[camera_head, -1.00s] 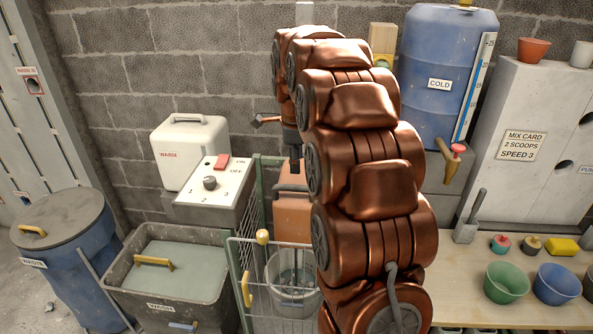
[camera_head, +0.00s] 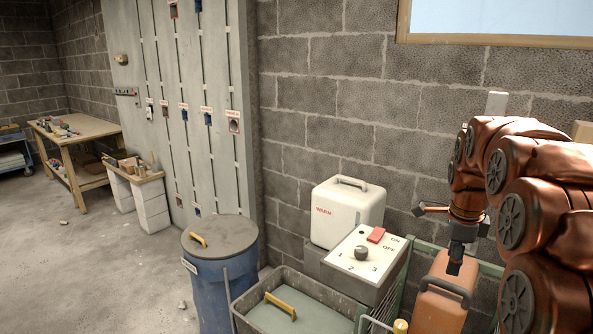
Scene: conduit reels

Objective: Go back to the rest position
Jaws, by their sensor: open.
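My gripper (camera_head: 456,262) hangs from my copper-coloured arm at the right of the head view. Its dark fingers point down and it is open. It shows in front of an orange container (camera_head: 441,292) with a handle on top. I cannot tell whether the fingers touch that handle. The fingertips are small and dark, and nothing is seen held in them. My arm hides much of the right side.
A white WARM box (camera_head: 346,214) stands behind a control box (camera_head: 364,258) with a red switch and knob. A grey tub (camera_head: 262,282) and a blue lidded bin (camera_head: 208,290) stand left of these. A wooden workbench (camera_head: 75,135) is far left. Open floor (camera_head: 110,260) lies before it.

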